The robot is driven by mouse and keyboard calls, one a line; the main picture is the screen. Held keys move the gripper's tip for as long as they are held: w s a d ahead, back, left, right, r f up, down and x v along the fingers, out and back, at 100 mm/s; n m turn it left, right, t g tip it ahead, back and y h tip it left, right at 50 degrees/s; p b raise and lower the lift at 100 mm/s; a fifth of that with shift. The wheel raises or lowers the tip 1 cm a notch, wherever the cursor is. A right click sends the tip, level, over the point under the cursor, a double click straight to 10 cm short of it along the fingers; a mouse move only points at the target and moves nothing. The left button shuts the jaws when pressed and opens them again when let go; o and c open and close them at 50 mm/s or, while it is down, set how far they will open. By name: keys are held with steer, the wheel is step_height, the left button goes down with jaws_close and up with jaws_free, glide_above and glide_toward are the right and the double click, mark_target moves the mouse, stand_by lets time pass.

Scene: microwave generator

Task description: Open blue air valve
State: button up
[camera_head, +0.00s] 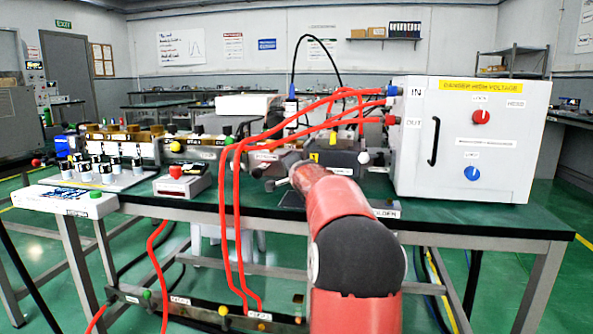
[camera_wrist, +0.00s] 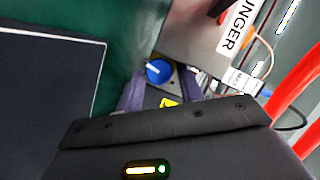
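A round blue knob (camera_wrist: 158,71), which looks like the blue air valve, shows in the wrist view beyond my fingers. My gripper (camera_wrist: 162,84) has its two purple fingers apart, one on each side of the knob in the picture. A gap shows on the knob's right side; I cannot tell whether the fingers reach its depth. In the head view my red arm reaches over the bench to the equipment at its middle, and the knob cannot be made out there.
Red hoses (camera_head: 237,200) loop over the bench near my arm. A labelled block (camera_wrist: 215,30) is close by in the wrist view. Several black-and-white knobs stand at the left.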

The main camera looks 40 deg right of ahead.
steer(key=c, duration=0.7)
steer(key=shift+w+a+r+n+p, duration=0.1)
steer(key=shift+r+n+p, duration=0.15)
steer(key=shift+p, duration=0.4)
steer(key=shift+f+n+g+p, duration=0.2)
steer(key=shift+n+g+p, duration=0.1)
steer(key=shift+n, duration=0.05)
steer(key=o, duration=0.7)
steer(key=b+v, duration=0.2)
steer(key=v, duration=0.5)
steer(key=shift+s+a, duration=0.15)
steer(key=shift+s, duration=0.25)
